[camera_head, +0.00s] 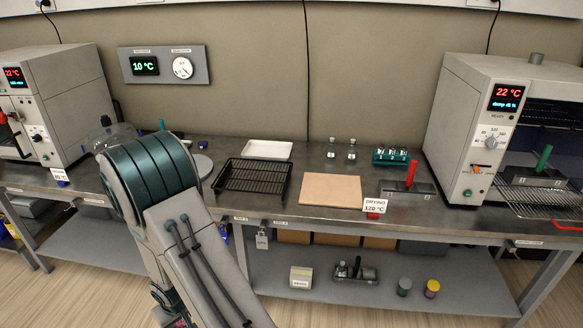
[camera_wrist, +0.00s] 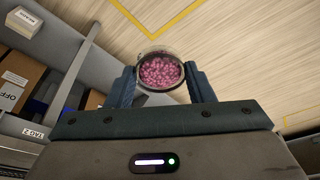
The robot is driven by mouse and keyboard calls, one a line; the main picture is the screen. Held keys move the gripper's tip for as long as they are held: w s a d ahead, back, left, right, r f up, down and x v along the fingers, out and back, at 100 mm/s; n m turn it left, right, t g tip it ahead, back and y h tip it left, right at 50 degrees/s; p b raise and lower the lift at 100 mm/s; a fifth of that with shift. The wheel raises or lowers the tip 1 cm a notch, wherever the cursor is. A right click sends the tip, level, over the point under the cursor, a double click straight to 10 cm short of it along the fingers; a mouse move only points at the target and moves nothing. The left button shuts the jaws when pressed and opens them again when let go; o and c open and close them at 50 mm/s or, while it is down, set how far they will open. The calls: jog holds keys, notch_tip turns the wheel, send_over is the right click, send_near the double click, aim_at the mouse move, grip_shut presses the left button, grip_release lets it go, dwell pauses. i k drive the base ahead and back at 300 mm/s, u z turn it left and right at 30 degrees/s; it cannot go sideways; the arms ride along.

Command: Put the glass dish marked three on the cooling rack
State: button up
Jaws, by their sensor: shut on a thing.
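My gripper (camera_wrist: 163,80) is shut on a round glass dish (camera_wrist: 160,72) filled with pink granules, which sits between its two blue fingers in the wrist view. Wooden floor shows beyond the dish. No number mark can be read on it. In the head view my arm comes down in front of the bench; only a trace of pink shows at the bottom edge, and the gripper is mostly hidden. The cooling rack, a black wire rack (camera_head: 253,178), lies on the bench left of centre, and it looks empty.
A white tray (camera_head: 267,149) lies behind the rack and a tan board (camera_head: 330,191) to its right. A drying sign (camera_head: 375,204) stands at the front edge. A right oven (camera_head: 478,135) has its shelf pulled out with a block on it. A lower shelf (camera_head: 400,270) holds jars.

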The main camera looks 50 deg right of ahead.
aim_at(254, 174)
jog(key=z, duration=0.65)
jog(key=i, duration=0.55)
jog(key=z, duration=0.55)
